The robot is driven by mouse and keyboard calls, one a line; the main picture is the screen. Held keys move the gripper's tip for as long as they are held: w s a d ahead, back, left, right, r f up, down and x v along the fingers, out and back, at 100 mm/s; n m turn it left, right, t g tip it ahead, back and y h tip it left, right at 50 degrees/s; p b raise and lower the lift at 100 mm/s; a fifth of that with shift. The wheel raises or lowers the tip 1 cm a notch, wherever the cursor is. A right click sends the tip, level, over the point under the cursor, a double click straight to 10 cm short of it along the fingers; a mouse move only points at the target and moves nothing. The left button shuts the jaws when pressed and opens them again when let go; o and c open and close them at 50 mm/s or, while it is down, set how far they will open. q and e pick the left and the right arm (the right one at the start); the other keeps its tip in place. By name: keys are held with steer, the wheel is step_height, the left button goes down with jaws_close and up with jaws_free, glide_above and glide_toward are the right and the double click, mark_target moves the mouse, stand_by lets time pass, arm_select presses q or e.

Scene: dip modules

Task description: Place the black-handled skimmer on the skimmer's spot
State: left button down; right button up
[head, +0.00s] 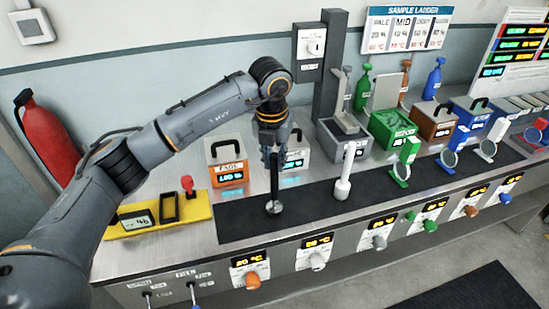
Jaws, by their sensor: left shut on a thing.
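The black-handled skimmer (274,207) is upright below my left gripper (272,155). The gripper is shut on its dark handle. The skimmer's round metal end is at or just above the black mat (310,205); I cannot tell if it touches. A marked spot for the skimmer cannot be made out. My right gripper is not in view.
A white upright tool (344,172) stands on the mat to the right. Behind are an orange module (228,168), a green module (392,128) and other handled boxes. A yellow tray (190,210) lies left. Coloured round-headed tools stand right. The mat's front is clear.

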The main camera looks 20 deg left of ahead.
arm_select(q)
steer(key=shift+f, duration=0.5)
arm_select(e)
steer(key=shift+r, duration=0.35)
arm_select(q)
steer(key=shift+f, duration=0.1)
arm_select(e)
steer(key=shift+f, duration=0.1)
arm_select(q)
steer(key=c, duration=1.7)
jaws_free()
steer(key=shift+f, duration=0.15)
steer(key=o, duration=0.4)
steer(key=shift+o, duration=0.5)
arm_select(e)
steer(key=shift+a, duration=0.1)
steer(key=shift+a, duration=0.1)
